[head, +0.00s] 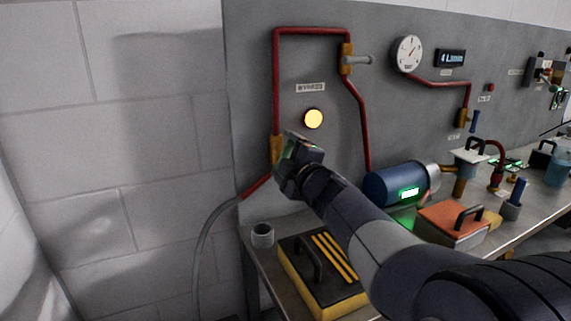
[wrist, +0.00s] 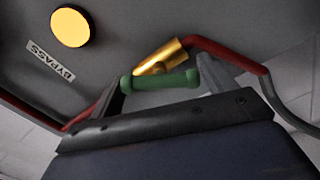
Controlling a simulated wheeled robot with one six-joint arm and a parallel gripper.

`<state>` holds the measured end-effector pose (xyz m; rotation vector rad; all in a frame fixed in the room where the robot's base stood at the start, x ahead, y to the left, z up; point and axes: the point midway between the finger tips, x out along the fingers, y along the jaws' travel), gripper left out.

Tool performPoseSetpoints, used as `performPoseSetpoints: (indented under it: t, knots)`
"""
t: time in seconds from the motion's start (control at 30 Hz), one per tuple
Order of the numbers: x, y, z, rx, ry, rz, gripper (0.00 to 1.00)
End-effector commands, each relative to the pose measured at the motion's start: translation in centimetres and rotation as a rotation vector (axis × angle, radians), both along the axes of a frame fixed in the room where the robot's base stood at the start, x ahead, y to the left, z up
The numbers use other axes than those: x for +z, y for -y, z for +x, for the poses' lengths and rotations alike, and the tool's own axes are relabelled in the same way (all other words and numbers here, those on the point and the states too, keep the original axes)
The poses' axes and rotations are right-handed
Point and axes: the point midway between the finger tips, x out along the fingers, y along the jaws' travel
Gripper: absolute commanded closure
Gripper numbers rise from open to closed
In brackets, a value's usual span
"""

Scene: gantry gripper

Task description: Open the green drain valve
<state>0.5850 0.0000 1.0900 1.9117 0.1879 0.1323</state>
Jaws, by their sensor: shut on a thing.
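The green drain valve handle (wrist: 160,80) shows in the wrist view, lying across the space between my fingers. It sits just in front of a brass valve body (wrist: 162,57) on the red pipe. My gripper (wrist: 160,84) is shut on the green handle, with a finger at each end of it. In the head view my gripper (head: 296,148) is at the lower left of the panel, against the brass fitting (head: 276,150) at the foot of the red pipe. The green handle is mostly hidden there by my gripper.
A lit yellow lamp (head: 313,118) and a BYPASS label (head: 310,87) are above my gripper. A grey hose (head: 203,222) hangs to the left. Below are a grey cup (head: 262,236), a black-and-yellow case (head: 303,285) and a blue cylinder (head: 392,186) on the bench.

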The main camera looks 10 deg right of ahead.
Motion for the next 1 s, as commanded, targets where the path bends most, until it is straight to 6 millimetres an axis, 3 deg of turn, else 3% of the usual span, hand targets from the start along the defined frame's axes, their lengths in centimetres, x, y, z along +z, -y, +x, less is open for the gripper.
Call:
performPoseSetpoints:
  t: [0.5, 1.0]
  knots:
    - [-0.25, 0.01, 0.0, 0.0, 0.079, -0.41, 0.44]
    - [-0.15, -0.01, 0.0, 0.001, 0.106, -0.548, 0.44]
